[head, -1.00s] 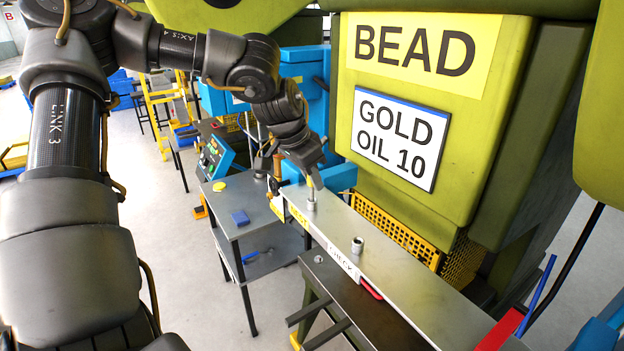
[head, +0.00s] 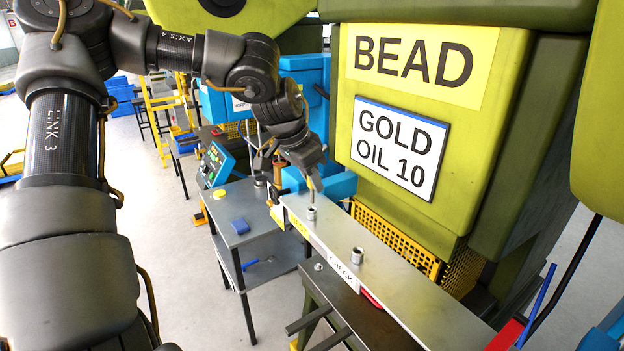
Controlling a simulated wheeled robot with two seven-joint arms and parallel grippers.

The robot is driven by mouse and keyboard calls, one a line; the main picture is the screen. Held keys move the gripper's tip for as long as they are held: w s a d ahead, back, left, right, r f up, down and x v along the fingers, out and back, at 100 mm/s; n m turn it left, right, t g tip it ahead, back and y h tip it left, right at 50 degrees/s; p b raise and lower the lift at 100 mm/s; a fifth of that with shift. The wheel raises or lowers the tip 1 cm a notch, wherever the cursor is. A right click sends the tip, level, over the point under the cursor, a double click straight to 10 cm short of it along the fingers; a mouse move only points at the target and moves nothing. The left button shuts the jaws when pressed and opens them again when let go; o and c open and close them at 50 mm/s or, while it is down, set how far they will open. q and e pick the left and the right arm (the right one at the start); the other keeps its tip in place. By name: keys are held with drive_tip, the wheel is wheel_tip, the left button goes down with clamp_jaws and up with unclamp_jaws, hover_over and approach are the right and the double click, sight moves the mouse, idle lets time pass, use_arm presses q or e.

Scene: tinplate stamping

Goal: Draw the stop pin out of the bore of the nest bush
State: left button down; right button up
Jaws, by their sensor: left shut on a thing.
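The nest bush (head: 311,213) is a short grey metal cylinder standing on the long grey bar at the press. My left gripper (head: 314,181) is above it, pointing down and shut on the stop pin (head: 313,195). The pin is small and thin, roughly upright, and shows between the fingers and the bush. Its lower end meets the bush mouth in this view; how much of it sits inside the bore is hidden. My right gripper is not in view.
A second grey bush (head: 357,256) stands nearer on the same bar (head: 400,285). The green press with its "GOLD OIL 10" sign (head: 399,148) rises close on the right. A grey side table (head: 241,210) with a blue block (head: 240,226) stands left; open floor lies before it.

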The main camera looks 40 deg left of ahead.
use_arm(q)
drive_tip(key=shift+r+p, duration=0.7)
drive_tip(key=shift+r, duration=1.25)
